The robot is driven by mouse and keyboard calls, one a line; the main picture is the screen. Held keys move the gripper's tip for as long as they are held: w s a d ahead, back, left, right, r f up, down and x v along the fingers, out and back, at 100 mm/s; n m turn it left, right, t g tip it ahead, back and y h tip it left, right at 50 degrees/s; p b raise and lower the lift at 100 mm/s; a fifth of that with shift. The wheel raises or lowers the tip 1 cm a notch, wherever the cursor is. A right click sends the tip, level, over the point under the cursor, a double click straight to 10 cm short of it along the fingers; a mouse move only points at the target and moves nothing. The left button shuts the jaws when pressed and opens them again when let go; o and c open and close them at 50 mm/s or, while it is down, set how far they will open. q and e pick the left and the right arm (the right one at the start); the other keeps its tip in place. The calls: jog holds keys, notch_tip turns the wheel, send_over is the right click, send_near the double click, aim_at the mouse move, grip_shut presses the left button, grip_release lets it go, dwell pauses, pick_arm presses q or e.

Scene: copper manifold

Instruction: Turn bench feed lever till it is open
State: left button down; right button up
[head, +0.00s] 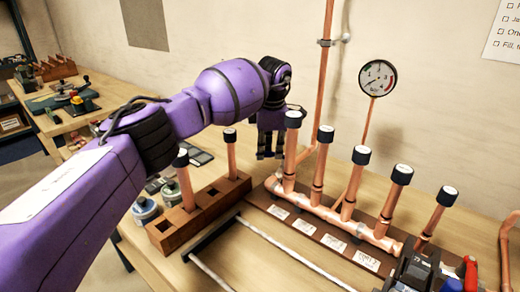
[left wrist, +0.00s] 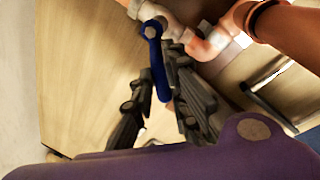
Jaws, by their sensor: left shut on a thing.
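The bench feed lever shows in the left wrist view as a blue handle (left wrist: 158,62). Its round end sits on a pale valve fitting (left wrist: 150,12) on the copper pipe, and its arm runs down the picture between my fingers. My left gripper (left wrist: 165,95) is shut on this handle. In the head view my left gripper (head: 269,146) points down behind the left end of the copper manifold (head: 335,218), near the wall pipe. There the lever is hidden behind my gripper and arm. My right gripper is in neither view.
A pressure gauge (head: 377,77) stands on a thin pipe near the wall. A tall copper pipe (head: 322,75) rises beside my left gripper. Several black-capped stubs stand on the manifold. A wooden block (head: 205,217) with upright copper pieces lies in front, left of a grey rail (head: 290,254).

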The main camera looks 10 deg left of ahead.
pick_arm(q)
jog(key=shift+r, duration=0.15)
jog(key=c, duration=1.7)
grip_release()
jog(key=r, duration=0.4)
jog(key=s+r, duration=0.1)
jog(key=r, duration=0.2)
jog(key=s+r, duration=0.1)
jog(key=r, duration=0.3)
jog(key=shift+s+d+r, duration=0.1)
jog(key=shift+d+r, duration=0.25)
jog(key=shift+d, duration=0.05)
